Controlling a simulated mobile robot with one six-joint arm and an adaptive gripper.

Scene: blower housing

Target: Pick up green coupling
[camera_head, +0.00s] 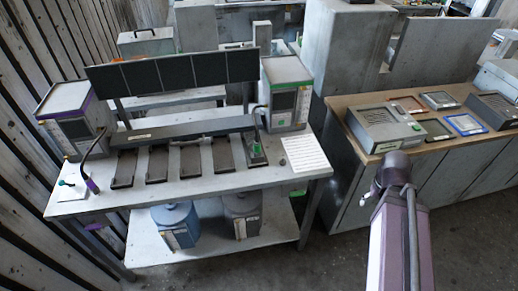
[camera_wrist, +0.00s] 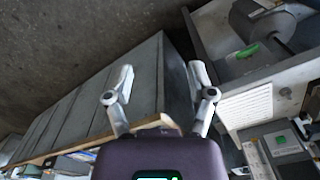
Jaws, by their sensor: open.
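In the head view, a small green coupling (camera_head: 257,149) shows at the end of the dark hose, at the rightmost dark tray on the grey workbench (camera_head: 218,180).
A green-banded box (camera_head: 288,92) stands behind the coupling; a printed white sheet (camera_head: 304,154) lies right of it. Another green piece (camera_wrist: 248,50) shows below the bench edge. A wooden-topped cabinet (camera_head: 350,108) stands at right. Open floor lies between it and the bench.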

